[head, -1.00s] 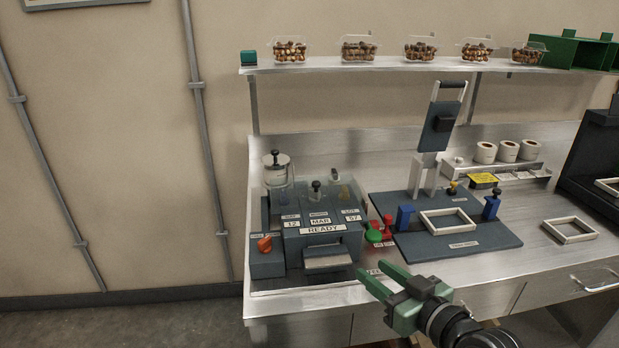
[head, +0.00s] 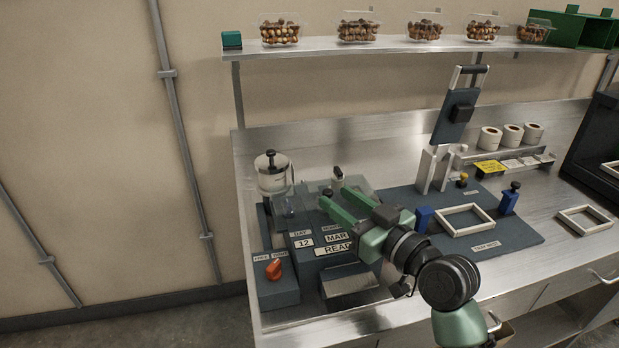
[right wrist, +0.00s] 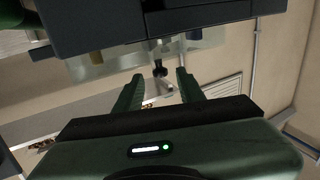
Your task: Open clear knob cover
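The clear cover (head: 300,203) is a see-through box over the top of the dark blue-grey date machine (head: 334,248). It looks closed, though my right gripper hides part of it. My right gripper (head: 336,198) is open, with its green fingers over the cover in the head view; touching cannot be told. In the right wrist view its two fingers (right wrist: 158,92) are apart with nothing between them. A small dark knob (right wrist: 160,69) shows just beyond the fingertips. A black-topped post (head: 338,175) stands behind the fingers in the head view. My left gripper is not in view.
An orange knob (head: 274,269) sits on a box at the machine's front left. A lidded jar (head: 271,178) stands behind. A shelf (head: 400,47) of nut trays runs above.

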